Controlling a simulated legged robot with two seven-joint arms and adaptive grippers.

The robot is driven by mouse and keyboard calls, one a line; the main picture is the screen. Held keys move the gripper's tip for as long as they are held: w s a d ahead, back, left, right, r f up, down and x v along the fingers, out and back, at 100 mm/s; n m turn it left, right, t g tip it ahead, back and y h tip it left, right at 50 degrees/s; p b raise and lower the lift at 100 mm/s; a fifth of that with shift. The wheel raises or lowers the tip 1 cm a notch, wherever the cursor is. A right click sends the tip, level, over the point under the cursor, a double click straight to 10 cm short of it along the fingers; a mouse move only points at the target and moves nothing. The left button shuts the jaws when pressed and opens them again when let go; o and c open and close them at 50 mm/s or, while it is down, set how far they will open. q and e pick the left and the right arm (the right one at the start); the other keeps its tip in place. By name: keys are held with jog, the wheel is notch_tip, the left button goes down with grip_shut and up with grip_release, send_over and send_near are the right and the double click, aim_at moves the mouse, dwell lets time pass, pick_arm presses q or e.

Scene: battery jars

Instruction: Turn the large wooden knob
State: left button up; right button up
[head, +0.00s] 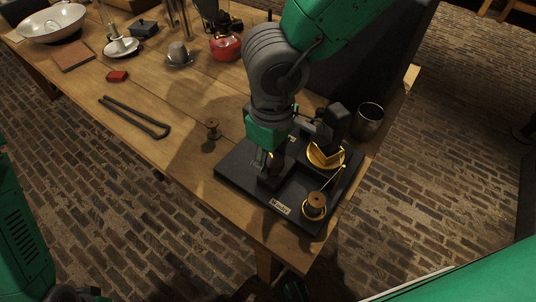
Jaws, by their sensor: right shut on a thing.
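A wooden knob (316,200) stands in a brass ring at the front right of a black base (240,173) with a small label. A smaller wooden spool-shaped piece (212,127) stands apart on the table, left of the base. My right gripper (265,160) points down at the left part of the base, left of the knob and apart from it. It is shut on a dark upright part (271,174) there, mostly hidden by the fingers. My left arm shows at the lower left; a dark and green part at the bottom edge may be its gripper, too cut off to judge.
A brass piece (325,155) and a black post sit at the back of the base. A metal cup (368,121) stands behind it. Black tongs (134,116), a red kettle (226,46), cups and a bowl (53,22) lie further left. The table's middle is mostly free.

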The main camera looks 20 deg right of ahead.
aim_at(274, 159)
jog(key=shift+s+d+f, duration=0.2)
jog(key=shift+s+d, duration=0.05)
jog(key=shift+s, duration=0.05)
jog(key=o, duration=1.1)
jog(key=shift+o, duration=0.2)
jog(key=shift+d+r, duration=0.1)
jog(key=shift+w+r, duration=0.1)
jog(key=shift+r, duration=0.05)
notch_tip(274, 159, up, 12)
jog(key=shift+f, duration=0.2)
